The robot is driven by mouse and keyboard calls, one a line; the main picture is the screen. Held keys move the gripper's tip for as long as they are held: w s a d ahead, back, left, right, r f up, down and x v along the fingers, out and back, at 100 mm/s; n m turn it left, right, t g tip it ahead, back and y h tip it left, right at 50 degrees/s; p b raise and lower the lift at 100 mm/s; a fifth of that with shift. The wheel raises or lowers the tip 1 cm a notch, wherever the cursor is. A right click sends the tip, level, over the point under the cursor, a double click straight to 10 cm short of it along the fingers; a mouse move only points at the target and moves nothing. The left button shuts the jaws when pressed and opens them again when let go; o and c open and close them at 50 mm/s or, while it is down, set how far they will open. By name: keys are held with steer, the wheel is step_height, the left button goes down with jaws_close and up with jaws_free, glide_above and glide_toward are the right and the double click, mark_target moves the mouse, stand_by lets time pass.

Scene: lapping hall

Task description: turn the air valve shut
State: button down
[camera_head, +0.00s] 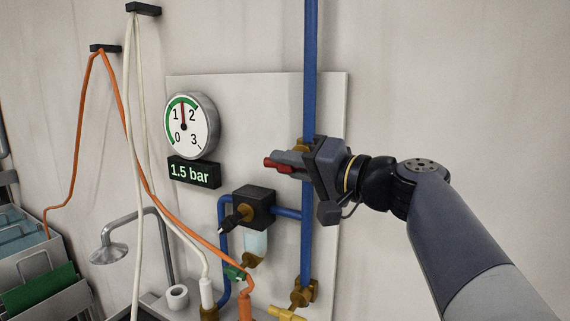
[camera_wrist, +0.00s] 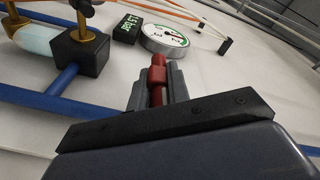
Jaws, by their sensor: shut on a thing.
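The air valve has a red lever handle (camera_head: 270,162) and a brass body (camera_head: 299,145) on the vertical blue pipe (camera_head: 310,70). My gripper (camera_head: 289,161) is shut on the red handle, with the handle's tip sticking out to the left, roughly level and across the pipe. In the wrist view the red handle (camera_wrist: 157,78) lies between the two grey fingers of my gripper (camera_wrist: 157,90). My gripper hides most of the valve body. The round gauge (camera_head: 190,126) has its needle near the top, and the display (camera_head: 193,173) below it reads 1.5 bar.
A black regulator (camera_head: 254,205) with a clear bowl (camera_head: 255,243) sits below left of my gripper. A yellow-handled brass valve (camera_head: 289,314) is lower on the pipe. Orange (camera_head: 126,130) and white (camera_head: 137,100) hoses hang at the left. The wall at right is clear.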

steer(key=shift+f+b, duration=0.35)
steer(key=shift+b, duration=1.1)
steer(key=shift+r+t+y+b, duration=0.2)
steer(key=shift+t+y+b, duration=0.2)
steer(key=shift+b, duration=0.5)
steer(key=shift+r, duration=0.1)
steer(key=c, duration=1.3)
jaws_free()
steer(key=shift+c, duration=0.2)
steer(key=b+v, duration=0.3)
steer(key=v, duration=0.8)
